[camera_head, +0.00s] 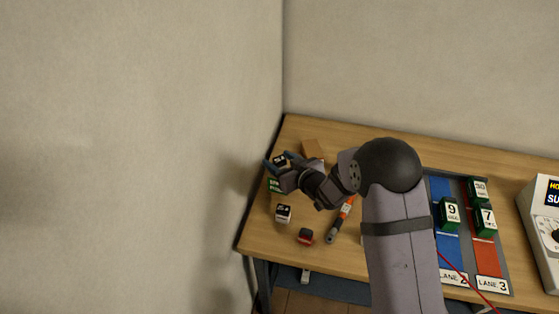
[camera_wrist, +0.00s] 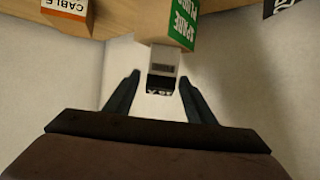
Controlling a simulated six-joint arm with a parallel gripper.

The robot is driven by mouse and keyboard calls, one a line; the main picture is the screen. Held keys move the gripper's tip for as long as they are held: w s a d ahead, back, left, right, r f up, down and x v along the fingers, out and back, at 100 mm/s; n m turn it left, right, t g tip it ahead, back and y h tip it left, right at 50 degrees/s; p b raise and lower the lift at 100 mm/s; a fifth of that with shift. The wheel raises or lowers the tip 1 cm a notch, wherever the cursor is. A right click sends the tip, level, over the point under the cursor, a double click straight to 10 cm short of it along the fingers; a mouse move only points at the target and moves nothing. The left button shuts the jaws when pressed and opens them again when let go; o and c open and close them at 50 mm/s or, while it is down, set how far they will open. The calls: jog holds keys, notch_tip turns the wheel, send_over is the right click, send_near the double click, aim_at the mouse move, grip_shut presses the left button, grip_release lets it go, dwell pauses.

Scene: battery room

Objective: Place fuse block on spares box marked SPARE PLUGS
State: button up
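The spares box is tan with a green SPARE PLUGS label. It stands at the table's far left corner in the head view (camera_head: 275,185) and shows upside down in the wrist view (camera_wrist: 150,22). A black fuse block with a pale labelled face (camera_wrist: 162,83) appears to rest on the box's top; it also shows in the head view (camera_head: 281,160). My gripper (camera_wrist: 160,76) has one finger on each side of the block, with visible gaps, so it is open around it. In the head view my gripper (camera_head: 278,162) is over the box.
A tan box with a CABLE label (camera_wrist: 66,8) stands beside the spares box. Another black-and-white block (camera_head: 283,213), a red-and-black item (camera_head: 305,236) and an orange-handled tool (camera_head: 340,220) lie nearer. A lane board (camera_head: 490,262) holds green blocks at right. A wall rises close at left.

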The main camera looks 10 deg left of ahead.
jog(key=shift+r, duration=0.1)
jog(key=shift+r, duration=0.15)
jog(key=shift+s+d, duration=0.2)
jog(key=shift+d, duration=0.05)
jog(key=b+v, duration=0.2)
jog(key=v, duration=0.9)
jog(key=shift+b, duration=0.3)
jog(key=shift+s+d+r, duration=0.1)
jog(key=shift+r, duration=0.05)
jog(key=s+d+f+m+g+h, duration=0.1)
jog(key=s+d+f+m+h, duration=0.2)
jog(key=d, duration=0.6)
jog(key=s+d+f+m+g+h, duration=0.1)
jog(key=s+d+m+g+h, duration=0.1)
jog(key=d+h, duration=0.55)
jog(key=s+d+m+g, duration=0.2)
jog(key=s+d+g, duration=0.1)
jog(key=s, duration=0.6)
jog(key=s+d+m+g, duration=0.2)
jog(key=s+d+g, duration=0.1)
jog(key=s, duration=0.6)
jog(key=shift+s+d+f+g+y, duration=0.25)
jog(key=shift+s+d+g+y, duration=0.1)
jog(key=shift+d+y, duration=0.1)
